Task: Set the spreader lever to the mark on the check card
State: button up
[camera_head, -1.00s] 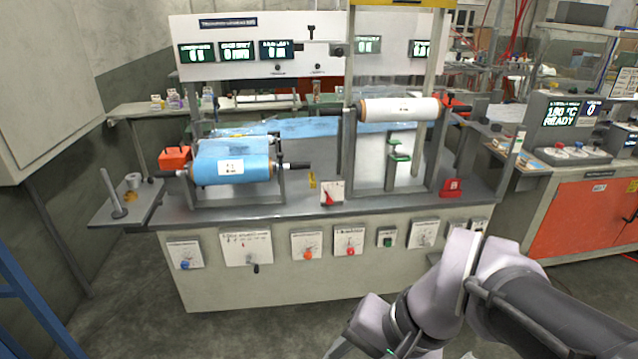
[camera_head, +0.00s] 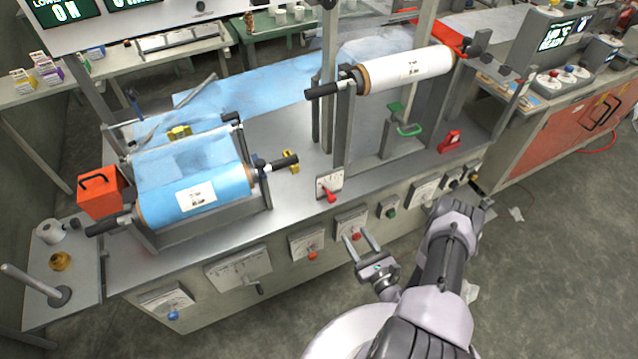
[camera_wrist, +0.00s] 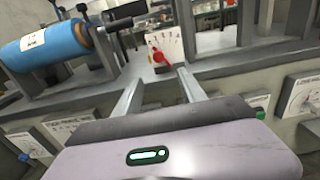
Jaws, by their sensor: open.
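A red lever (camera_head: 331,196) sits on a small upright white scale plate (camera_head: 328,181) at the table's front edge. In the wrist view the red lever (camera_wrist: 159,57) stands beyond my fingertips, against its marked plate (camera_wrist: 166,42). Another white plate (camera_head: 238,268) on the front panel carries a dark lever (camera_head: 258,289). The lettering is too small to tell which is the spreader lever. I cannot make out a check card for certain. My gripper (camera_head: 358,240) is open and empty in front of the panel, apart from both levers.
The blue film roll (camera_head: 194,196) lies in its stand at left, beside an orange box (camera_head: 100,192). A white roll (camera_head: 407,68) is mounted higher at right. A red-knobbed plate (camera_head: 352,223) is close behind my fingers.

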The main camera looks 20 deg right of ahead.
aim_at(333, 202)
jog(key=w+b, duration=0.1)
jog(key=w, duration=0.4)
jog(key=w+b, duration=0.1)
jog(key=w, duration=0.4)
jog(key=w+b, duration=0.2)
jog(key=w, duration=0.4)
jog(key=shift+a+r, duration=0.1)
jog(key=shift+a, duration=0.2)
grip_shut()
